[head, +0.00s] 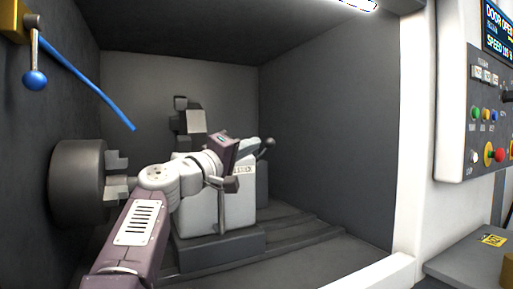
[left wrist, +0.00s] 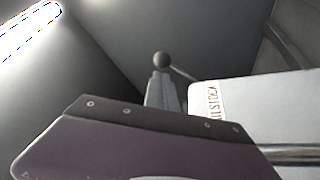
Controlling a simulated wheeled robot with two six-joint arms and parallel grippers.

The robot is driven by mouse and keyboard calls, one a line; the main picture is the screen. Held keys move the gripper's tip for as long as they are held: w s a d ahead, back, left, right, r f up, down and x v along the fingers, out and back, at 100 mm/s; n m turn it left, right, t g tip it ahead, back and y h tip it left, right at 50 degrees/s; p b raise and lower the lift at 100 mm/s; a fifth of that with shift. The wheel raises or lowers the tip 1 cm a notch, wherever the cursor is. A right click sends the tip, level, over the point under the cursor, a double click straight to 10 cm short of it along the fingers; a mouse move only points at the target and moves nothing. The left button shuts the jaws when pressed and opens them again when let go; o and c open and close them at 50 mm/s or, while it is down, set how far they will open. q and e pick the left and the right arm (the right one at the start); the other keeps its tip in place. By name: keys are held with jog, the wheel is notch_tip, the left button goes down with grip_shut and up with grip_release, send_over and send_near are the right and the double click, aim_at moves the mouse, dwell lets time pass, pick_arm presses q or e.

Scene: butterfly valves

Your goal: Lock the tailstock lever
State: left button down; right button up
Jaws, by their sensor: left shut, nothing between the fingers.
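The tailstock (head: 208,208) is a pale grey block on a dark base inside the machine. Its lever (head: 267,146) is a thin dark rod with a dark ball end, up at the tailstock's right side. In the left wrist view the lever's ball (left wrist: 162,60) shows right at the fingertips, with its rod running right towards the labelled tailstock (left wrist: 250,100). My left gripper (head: 253,145) reaches in over the tailstock and is shut with nothing in it. Its fingers (left wrist: 162,88) point at the ball; I cannot tell whether they touch it. My right gripper is out of view.
A chuck (head: 77,182) stands at the left wall. A blue hose (head: 88,80) and a blue-knobbed lever (head: 35,78) hang above it. A grey block (head: 194,121) stands behind my arm. A control panel (head: 488,115) is outside right. The enclosure floor at right is clear.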

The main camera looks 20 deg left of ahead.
pick_arm(q)
jog(key=b+v, duration=0.1)
jog(key=v, duration=0.5)
jog(key=shift+a+r, duration=0.1)
